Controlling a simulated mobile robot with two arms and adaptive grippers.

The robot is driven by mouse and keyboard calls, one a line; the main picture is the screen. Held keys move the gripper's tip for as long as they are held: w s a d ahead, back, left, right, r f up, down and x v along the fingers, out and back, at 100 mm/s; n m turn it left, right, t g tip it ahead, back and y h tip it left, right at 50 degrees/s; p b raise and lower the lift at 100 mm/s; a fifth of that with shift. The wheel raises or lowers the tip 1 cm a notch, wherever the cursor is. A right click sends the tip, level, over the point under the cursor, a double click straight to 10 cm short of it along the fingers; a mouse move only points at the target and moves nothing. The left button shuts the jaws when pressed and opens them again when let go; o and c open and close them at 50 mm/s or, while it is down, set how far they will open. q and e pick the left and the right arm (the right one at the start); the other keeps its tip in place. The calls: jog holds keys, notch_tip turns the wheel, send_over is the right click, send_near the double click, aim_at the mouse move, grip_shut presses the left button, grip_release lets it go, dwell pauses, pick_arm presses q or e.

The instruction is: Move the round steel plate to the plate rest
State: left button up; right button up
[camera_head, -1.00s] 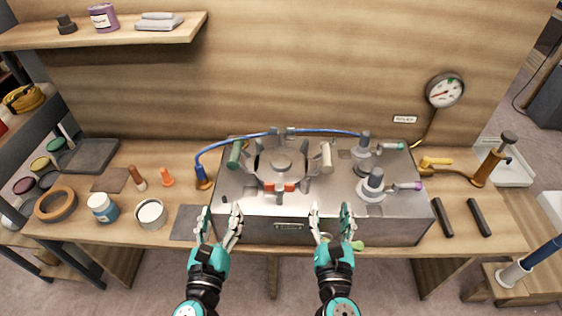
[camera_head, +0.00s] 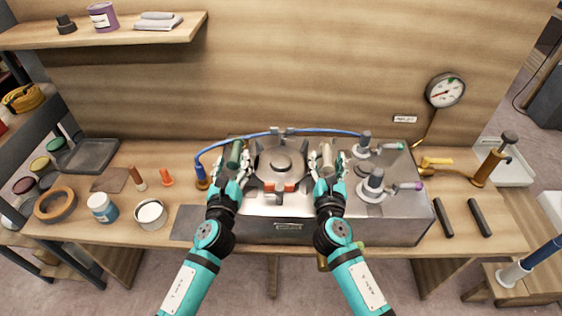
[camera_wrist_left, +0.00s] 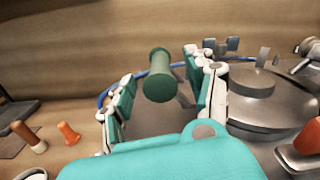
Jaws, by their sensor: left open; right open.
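The round steel plate (camera_head: 281,183) lies on top of a steel box (camera_head: 400,215), with a raised hub in its middle. A green handle (camera_head: 235,153) stands at its left side and a beige handle (camera_head: 327,155) at its right. My left gripper (camera_head: 234,166) is open, its fingers on either side of the green handle. The left wrist view shows the green handle (camera_wrist_left: 159,78) between the open fingers (camera_wrist_left: 160,95). My right gripper (camera_head: 328,168) is open around the beige handle. Two dark parallel bars (camera_head: 443,218) lie on the bench at the right; I cannot tell whether they are the plate rest.
A blue hose (camera_head: 262,134) arches behind the plate. Two valves with coloured handles (camera_head: 372,185) stand on the box right of the plate. A gauge (camera_head: 444,90) is on the back wall.

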pick_arm(q)
jog(key=shift+w+d, duration=0.1)
jog(key=shift+w, duration=0.6)
pick_arm(e)
jog(key=shift+w, duration=0.7)
pick_arm(q)
grip_shut()
pick_arm(e)
grip_shut()
pick_arm(q)
jog(key=shift+r, duration=0.3)
pick_arm(e)
jog(key=shift+w+r, duration=0.1)
jog(key=shift+r, duration=0.25)
